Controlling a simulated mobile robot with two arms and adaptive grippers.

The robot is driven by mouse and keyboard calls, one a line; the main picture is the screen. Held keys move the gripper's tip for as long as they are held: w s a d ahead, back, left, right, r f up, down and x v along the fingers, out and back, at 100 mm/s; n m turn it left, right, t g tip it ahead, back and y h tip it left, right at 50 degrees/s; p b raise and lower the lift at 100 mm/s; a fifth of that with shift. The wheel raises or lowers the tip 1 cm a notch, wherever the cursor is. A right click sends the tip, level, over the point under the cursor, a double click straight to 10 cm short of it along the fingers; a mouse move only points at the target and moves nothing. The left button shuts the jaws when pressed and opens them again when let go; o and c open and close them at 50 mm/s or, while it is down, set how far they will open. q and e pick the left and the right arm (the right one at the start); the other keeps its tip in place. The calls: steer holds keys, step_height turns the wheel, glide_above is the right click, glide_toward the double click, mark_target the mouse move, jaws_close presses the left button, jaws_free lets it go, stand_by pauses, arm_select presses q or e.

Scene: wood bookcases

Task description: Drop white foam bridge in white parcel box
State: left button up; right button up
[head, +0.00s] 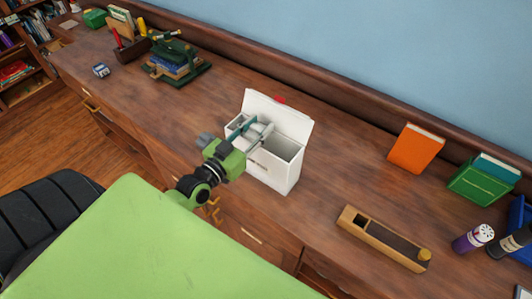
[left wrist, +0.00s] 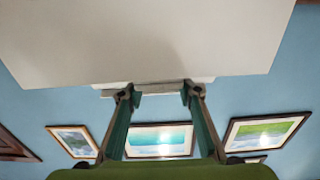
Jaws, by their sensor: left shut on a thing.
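The white parcel box (head: 275,174) stands on the wooden desk with its lid raised at the back and its top open. My left gripper (head: 255,133) is over the left part of the box opening, its teal fingers reaching in from the front left. It is shut on the white foam bridge (head: 256,127), a small white piece between the fingers. In the left wrist view the gripper (left wrist: 157,94) holds a white edge (left wrist: 150,89) in front of a large white panel. How deep the foam sits in the box is hard to tell. My right gripper is not in view.
The wooden desk (head: 330,165) is mostly clear around the box. An orange book (head: 415,149), a green box (head: 482,182), a wooden tray (head: 383,240) and a purple shaker (head: 472,238) are to the right.

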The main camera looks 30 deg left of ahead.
arm_select(q)
steer(key=o, duration=0.8)
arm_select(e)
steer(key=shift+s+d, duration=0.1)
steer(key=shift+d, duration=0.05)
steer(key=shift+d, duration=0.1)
arm_select(q)
steer(key=shift+s, duration=0.1)
steer(key=s, duration=1.1)
steer(key=shift+s+a, duration=0.35)
steer(key=shift+a, duration=0.1)
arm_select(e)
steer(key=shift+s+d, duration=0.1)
